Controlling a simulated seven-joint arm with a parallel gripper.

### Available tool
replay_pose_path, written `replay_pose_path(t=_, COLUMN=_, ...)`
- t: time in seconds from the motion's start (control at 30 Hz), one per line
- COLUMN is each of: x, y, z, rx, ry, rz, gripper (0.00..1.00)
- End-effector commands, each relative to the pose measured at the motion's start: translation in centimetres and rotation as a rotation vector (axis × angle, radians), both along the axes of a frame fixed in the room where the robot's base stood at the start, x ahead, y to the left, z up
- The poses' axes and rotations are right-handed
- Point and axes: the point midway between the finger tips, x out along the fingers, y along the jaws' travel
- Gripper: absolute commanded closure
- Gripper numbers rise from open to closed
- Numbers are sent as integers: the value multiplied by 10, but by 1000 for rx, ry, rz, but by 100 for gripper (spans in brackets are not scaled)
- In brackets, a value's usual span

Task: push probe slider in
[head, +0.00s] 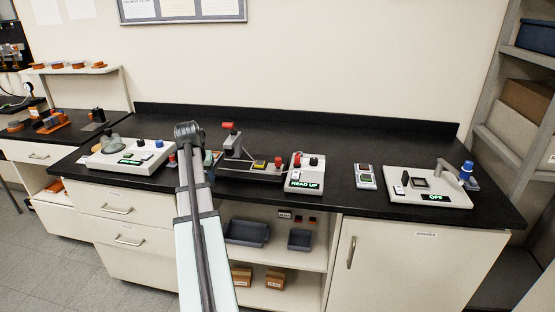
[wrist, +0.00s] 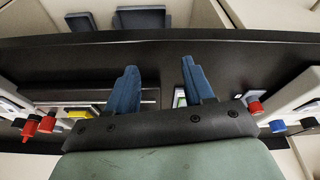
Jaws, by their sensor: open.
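The stylus profiler (head: 236,170) stands mid-bench in the head view, a dark base with a grey column and a red-tipped piece on top. A yellow block (head: 260,164) sits on it, with a red knob at its right. Beside it, a white control box (head: 305,174) reads HEAD UP. I cannot tell for sure which part is the probe slider. In the wrist view my gripper (wrist: 160,85) is open and empty, its two blue fingers apart over the dark bench. The profiler rail (wrist: 100,103) lies left of and partly behind the left finger. My arm hides part of the profiler's left side.
A white instrument (head: 130,156) with a glass dome is left of my arm. A small meter (head: 365,176) and a white OFF unit (head: 428,187) stand at right. A red knob (wrist: 254,105) is close to the right finger. Shelving (head: 500,130) bounds the right; the rear bench is clear.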

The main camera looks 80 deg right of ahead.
Motion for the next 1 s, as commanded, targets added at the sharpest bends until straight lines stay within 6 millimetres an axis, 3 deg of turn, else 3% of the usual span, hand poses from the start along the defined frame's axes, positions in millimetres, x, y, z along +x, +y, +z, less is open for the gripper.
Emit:
replay_pose_path(t=0.03, x=-21, y=-16, z=14, rx=-10, ry=-4, rz=-44, gripper=48)
replay_pose_path(t=0.2, x=-88, y=-53, z=58, rx=-40, ry=-16, rz=-178, gripper=48)
replay_pose_path(t=0.4, x=-165, y=-80, z=105, rx=-74, ry=-25, rz=-320, gripper=48)
replay_pose_path(t=0.5, x=-194, y=-87, z=123, rx=-87, ry=-28, rz=-373, gripper=48)
replay_pose_path(t=0.6, x=-213, y=-91, z=134, rx=-95, ry=-29, rz=-408, gripper=48)
replay_pose_path(t=0.73, x=-224, y=-92, z=140, rx=-100, ry=-31, rz=-427, gripper=48)
replay_pose_path(t=1.0, x=-228, y=-101, z=118, rx=-99, ry=-31, rz=-430, gripper=48)
